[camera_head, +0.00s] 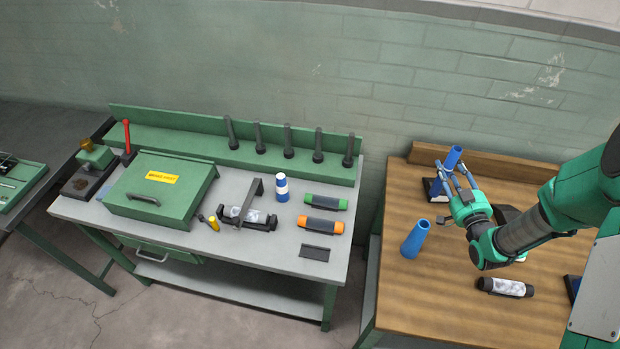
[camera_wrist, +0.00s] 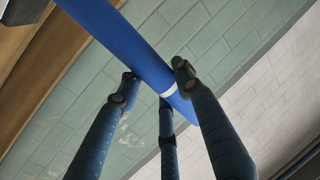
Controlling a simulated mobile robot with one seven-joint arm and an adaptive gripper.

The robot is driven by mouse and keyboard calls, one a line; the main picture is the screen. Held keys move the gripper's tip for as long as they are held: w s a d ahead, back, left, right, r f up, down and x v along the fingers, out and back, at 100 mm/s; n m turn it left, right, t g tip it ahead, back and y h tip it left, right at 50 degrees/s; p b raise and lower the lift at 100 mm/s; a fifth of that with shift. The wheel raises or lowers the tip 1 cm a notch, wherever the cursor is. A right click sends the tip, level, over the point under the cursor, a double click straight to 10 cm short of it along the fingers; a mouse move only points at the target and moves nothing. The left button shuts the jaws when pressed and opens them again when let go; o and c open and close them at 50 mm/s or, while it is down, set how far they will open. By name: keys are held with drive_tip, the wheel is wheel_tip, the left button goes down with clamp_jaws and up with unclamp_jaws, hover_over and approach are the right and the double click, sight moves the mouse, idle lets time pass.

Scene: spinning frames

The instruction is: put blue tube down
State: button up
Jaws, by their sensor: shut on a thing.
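My gripper (camera_head: 452,177) is shut on a blue tube (camera_head: 453,157) at the back left of the wooden table (camera_head: 395,290). The tube is tilted, its top leaning right. In the wrist view the blue tube (camera_wrist: 125,38) crosses the picture slantwise, with a white band near its right end, and the fingers of my gripper (camera_wrist: 160,88) close around it. The tube's lower end is near a small black stand (camera_head: 431,194); I cannot tell whether it touches it.
A black cylinder with a pale label (camera_head: 505,287) lies on the wooden table. A grey workbench (camera_head: 270,250) stands to the left, with a green box (camera_head: 160,190), a blue-and-white bottle (camera_head: 282,187) and green-banded (camera_head: 325,202) and orange-banded cylinders (camera_head: 321,225). The wooden table's front middle is clear.

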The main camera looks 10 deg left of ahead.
drive_tip(key=w+a+r, duration=0.5)
drive_tip(key=w+a, duration=0.5)
drive_tip(key=a, duration=0.2)
drive_tip(key=w+a+r, duration=0.2)
drive_tip(key=a, duration=0.8)
drive_tip(key=w+a+r+h, duration=0.1)
drive_tip(key=w+a+r, duration=0.1)
drive_tip(key=a, duration=0.8)
drive_tip(key=w+a+r, duration=0.3)
drive_tip(key=a, duration=0.7)
drive_tip(key=s+a+f+m+b, duration=0.1)
drive_tip(key=s+a+f, duration=0.15)
drive_tip(key=a, duration=0.45)
drive_tip(key=s+a+f+b, duration=0.2)
drive_tip(key=s+a, duration=0.1)
drive_tip(key=a, duration=0.4)
drive_tip(key=s+a+f+b, duration=0.2)
drive_tip(key=s+a+f, duration=0.3)
drive_tip(key=s+a, duration=0.3)
drive_tip(key=s+a+f+b, duration=0.3)
drive_tip(key=s+a+f, duration=0.2)
drive_tip(key=s+a, duration=0.3)
drive_tip(key=shift+a+f+h+b, duration=0.3)
drive_tip(key=shift+a+b, duration=0.05)
drive_tip(key=shift+a, duration=0.4)
drive_tip(key=shift+s+f, duration=0.1)
